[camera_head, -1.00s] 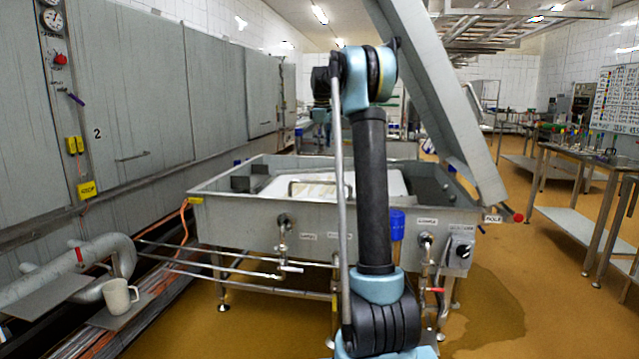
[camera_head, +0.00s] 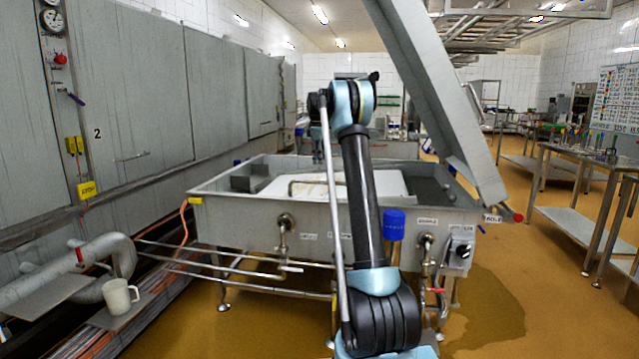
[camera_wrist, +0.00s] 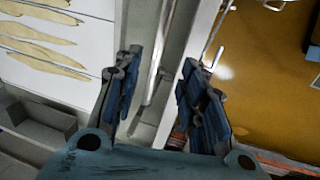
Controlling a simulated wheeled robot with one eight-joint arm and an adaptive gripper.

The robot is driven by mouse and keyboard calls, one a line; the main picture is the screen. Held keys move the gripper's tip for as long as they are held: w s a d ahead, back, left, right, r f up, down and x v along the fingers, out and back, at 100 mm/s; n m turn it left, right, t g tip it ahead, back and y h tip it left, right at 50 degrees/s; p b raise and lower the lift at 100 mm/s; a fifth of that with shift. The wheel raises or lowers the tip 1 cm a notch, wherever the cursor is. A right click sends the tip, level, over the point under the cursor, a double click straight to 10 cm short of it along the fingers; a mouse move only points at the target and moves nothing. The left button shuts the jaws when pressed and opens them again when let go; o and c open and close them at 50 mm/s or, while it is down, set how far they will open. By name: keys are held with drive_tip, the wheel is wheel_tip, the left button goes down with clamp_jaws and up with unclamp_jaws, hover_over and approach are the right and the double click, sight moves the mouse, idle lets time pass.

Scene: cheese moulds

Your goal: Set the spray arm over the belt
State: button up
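The white belt surface (camera_head: 388,184) lies inside the grey steel tank (camera_head: 255,213), partly hidden by my arm. In the wrist view the belt (camera_wrist: 88,62) is at the upper left, with long yellowish pieces on it. A thin bent pipe (camera_head: 304,181), which looks like the spray arm, stands at the near part of the belt; its right part is hidden behind my arm. My gripper (camera_wrist: 160,72) is open and points down near the tank's side wall. A narrow metal rod (camera_wrist: 158,55) shows between the fingers, apart from them; I cannot tell its height.
A large tilted grey panel (camera_head: 435,95) rises over the tank's right side. Taps and a black knob (camera_head: 461,252) are on the tank's front. A pipe with a white mug (camera_head: 119,297) beside it is at the lower left. Steel tables (camera_head: 590,160) stand right; brown floor between is clear.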

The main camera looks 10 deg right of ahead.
drive_tip(key=f, duration=0.3)
drive_tip(key=w+f, duration=0.1)
drive_tip(key=f, duration=0.3)
drive_tip(key=w+f, duration=0.1)
drive_tip(key=f, duration=0.3)
drive_tip(key=shift+d+f, duration=0.25)
drive_tip(key=shift+d, duration=0.1)
clamp_jaws()
